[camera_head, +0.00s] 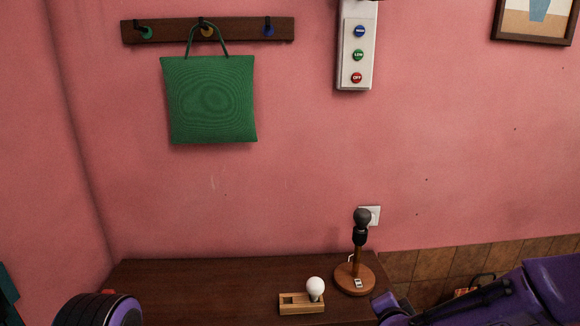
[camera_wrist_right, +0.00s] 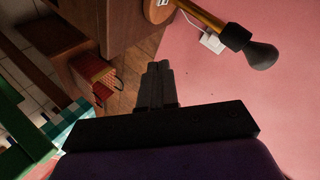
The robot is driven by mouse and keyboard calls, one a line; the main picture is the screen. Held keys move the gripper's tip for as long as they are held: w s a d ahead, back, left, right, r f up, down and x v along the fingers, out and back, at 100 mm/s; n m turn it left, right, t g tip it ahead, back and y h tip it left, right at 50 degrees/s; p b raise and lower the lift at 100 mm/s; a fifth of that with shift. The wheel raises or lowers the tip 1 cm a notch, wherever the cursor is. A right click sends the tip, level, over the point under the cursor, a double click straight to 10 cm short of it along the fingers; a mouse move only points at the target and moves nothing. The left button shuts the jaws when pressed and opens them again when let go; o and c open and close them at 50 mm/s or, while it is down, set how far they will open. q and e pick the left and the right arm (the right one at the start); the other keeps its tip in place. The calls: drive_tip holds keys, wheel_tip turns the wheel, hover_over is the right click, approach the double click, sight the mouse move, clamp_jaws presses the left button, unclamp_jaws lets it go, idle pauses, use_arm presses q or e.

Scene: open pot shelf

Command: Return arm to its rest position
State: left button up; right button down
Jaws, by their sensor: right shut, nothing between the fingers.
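My right arm (camera_head: 550,285) reaches in from the lower right corner of the head view, to the right of the wooden table (camera_head: 200,285). In the right wrist view my right gripper (camera_wrist_right: 158,68) shows its dark fingers together, shut and empty. It appears clear of the lamp and the table. A purple and black part of my left arm (camera_head: 97,310) shows at the bottom left of the head view. My left gripper is out of frame.
A lamp (camera_head: 357,255) with a dark bulb stands at the table's right end, near my right arm. A white bulb (camera_head: 315,287) sits in a wooden holder (camera_head: 300,305). A green bag (camera_head: 210,100) hangs on a hook rack. A button panel (camera_head: 357,45) is wall-mounted.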

drive_tip(key=s+d+f+n+g, duration=0.2)
drive_tip(key=s+f, duration=0.6)
drive_tip(key=f, duration=0.1)
drive_tip(key=s+d+f+n+g, duration=0.2)
drive_tip(key=s+f, duration=0.7)
drive_tip(key=s+d+f+g, duration=0.1)
drive_tip(key=s+f, duration=0.2)
drive_tip(key=s, duration=0.3)
drive_tip(key=s+d+f+n+g, duration=0.1)
drive_tip(key=s+f+g, duration=0.1)
drive_tip(key=s, duration=0.4)
drive_tip(key=s+d+f+n+g, duration=0.1)
drive_tip(key=s+f, duration=0.2)
drive_tip(key=s, duration=0.3)
drive_tip(key=shift+d+f+g, duration=0.35)
drive_tip(key=shift+f+g, duration=0.05)
